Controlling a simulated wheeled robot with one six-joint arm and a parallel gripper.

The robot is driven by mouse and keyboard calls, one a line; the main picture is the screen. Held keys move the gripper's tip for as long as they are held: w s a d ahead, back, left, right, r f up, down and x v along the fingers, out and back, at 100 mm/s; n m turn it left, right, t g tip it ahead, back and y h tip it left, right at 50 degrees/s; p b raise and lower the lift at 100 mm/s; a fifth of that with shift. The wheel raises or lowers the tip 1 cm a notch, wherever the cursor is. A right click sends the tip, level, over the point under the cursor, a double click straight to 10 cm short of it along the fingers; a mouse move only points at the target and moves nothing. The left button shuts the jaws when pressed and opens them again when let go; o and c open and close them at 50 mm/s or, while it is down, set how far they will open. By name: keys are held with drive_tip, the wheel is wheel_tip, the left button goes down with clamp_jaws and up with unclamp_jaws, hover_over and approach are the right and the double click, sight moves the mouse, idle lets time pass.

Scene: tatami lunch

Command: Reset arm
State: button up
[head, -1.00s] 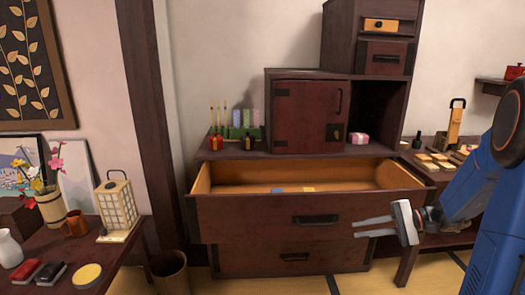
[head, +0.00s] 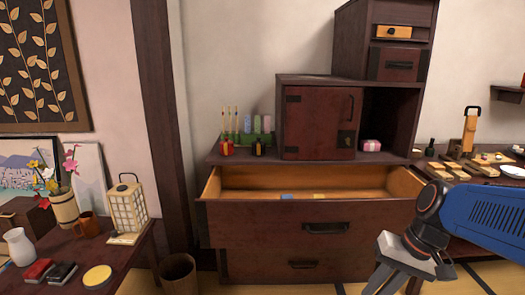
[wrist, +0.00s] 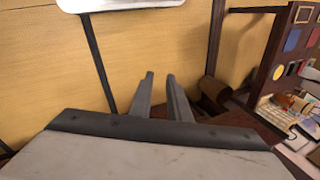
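My gripper (wrist: 160,82) shows in the wrist view with its two grey fingers apart and nothing between them. It points at the tatami floor. In the head view my gripper (head: 392,280) is at the bottom right, tilted down, in front of the chest's right side, with its fingertips cut off by the frame edge. My blue arm reaches in from the right edge.
The dark chest's upper drawer (head: 295,213) stands open, with small blue and yellow items inside. A low table (head: 140,255) with a lantern (head: 126,210) is at left. A waste bin (head: 178,273) stands beside it. A side table with wooden items is at right.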

drive_tip(key=s+d+r+n+t+h, duration=0.2)
drive_tip(key=s+d+t+h, duration=0.1)
drive_tip(key=s+t, duration=0.1)
drive_tip(key=shift+s+r+n+h, duration=0.15)
drive_tip(key=shift+s+n+h, duration=0.2)
drive_tip(key=shift+s, duration=0.35)
drive_tip(key=shift+a, duration=0.1)
idle(2.3)
